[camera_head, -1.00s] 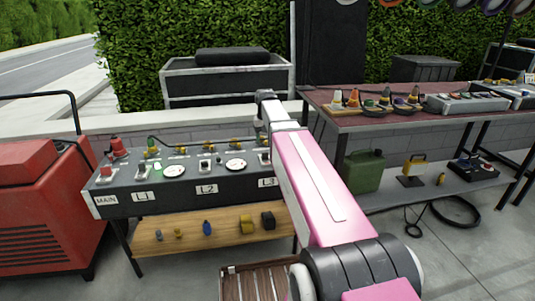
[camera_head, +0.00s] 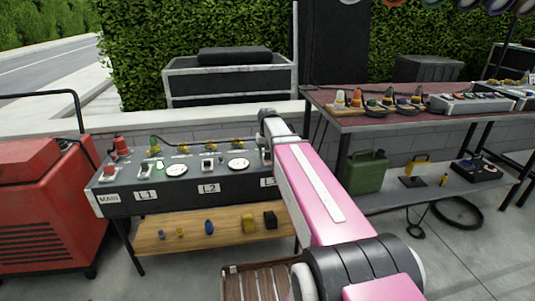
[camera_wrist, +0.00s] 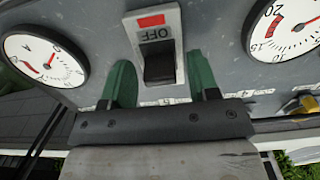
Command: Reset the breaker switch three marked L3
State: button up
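The grey distribution panel (camera_head: 236,185) stands on a bench in the head view, with plates for MAIN, L1, L2 and a partly covered L3 plate (camera_head: 267,182). In the wrist view a breaker switch (camera_wrist: 159,66) has a black rocker in a pale plate, with a red mark and the word OFF upside down. My gripper (camera_wrist: 158,78) is open, with one green finger on each side of this switch. I cannot tell whether they touch it. In the head view my arm hides this switch and most of the gripper.
Round gauges (camera_wrist: 45,60) and (camera_wrist: 286,32) flank the switch in the wrist view. Red, green and yellow connectors with cables line the panel's back edge. A red generator (camera_head: 45,205) stands left, and a loaded table (camera_head: 400,125) stands right.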

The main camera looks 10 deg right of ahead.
jog(key=c, duration=0.7)
jog(key=shift+s+t, duration=0.3)
jog(key=shift+c, duration=0.2)
jog(key=shift+t, duration=0.4)
jog(key=o, duration=0.9)
jog(key=r, duration=0.3)
jog(key=s+r, duration=0.1)
jog(key=r, duration=0.6)
jog(key=shift+s+r, duration=0.15)
jog(key=shift+r, duration=0.25)
